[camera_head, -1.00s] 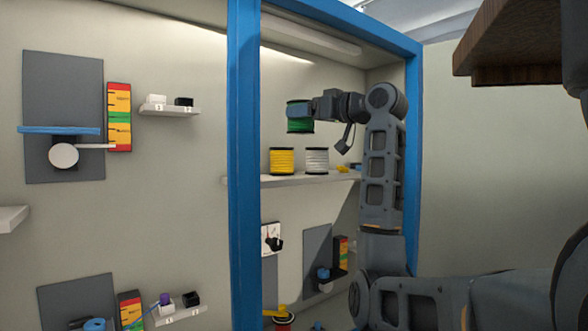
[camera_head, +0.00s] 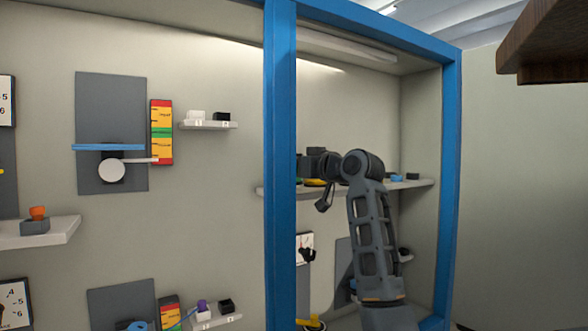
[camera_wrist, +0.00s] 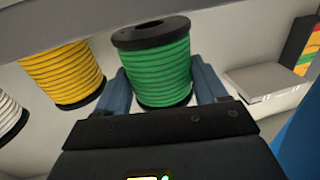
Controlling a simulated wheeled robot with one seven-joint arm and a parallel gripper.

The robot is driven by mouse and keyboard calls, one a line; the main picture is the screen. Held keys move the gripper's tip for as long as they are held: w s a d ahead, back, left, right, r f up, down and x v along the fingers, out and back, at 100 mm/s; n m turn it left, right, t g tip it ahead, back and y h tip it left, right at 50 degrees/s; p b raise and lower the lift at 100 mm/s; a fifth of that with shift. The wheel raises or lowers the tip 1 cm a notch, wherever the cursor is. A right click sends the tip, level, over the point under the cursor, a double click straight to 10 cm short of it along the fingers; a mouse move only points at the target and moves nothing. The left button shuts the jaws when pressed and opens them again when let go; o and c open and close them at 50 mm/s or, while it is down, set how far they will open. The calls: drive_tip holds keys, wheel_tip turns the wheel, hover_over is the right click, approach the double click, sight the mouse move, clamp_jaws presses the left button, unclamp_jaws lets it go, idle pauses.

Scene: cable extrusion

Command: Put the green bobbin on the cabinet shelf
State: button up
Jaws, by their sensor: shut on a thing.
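The green bobbin (camera_wrist: 160,70), ribbed with black rims, sits between the blue fingers of my gripper (camera_wrist: 163,84) in the wrist view. My gripper is shut on it. In the head view, my gripper is beside the blue cabinet post, low over the cabinet shelf (camera_head: 420,184); the post and my arm hide the bobbin and fingertips. The wrist view shows a yellow bobbin (camera_wrist: 65,75) to the left of the green one, with a small gap, and part of a white bobbin (camera_wrist: 8,115) at the left edge. Whether the green bobbin touches the shelf cannot be told.
The blue cabinet post (camera_head: 280,160) stands close left of my gripper. A small blue item (camera_head: 397,178) lies on the shelf's right part. Left of the post are a wall ledge with small blocks (camera_head: 208,124) and a coloured gauge (camera_head: 161,132).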

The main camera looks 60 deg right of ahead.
drive_tip(key=shift+f, duration=0.65)
drive_tip(key=shift+f, duration=0.2)
drive_tip(key=o, duration=1.1)
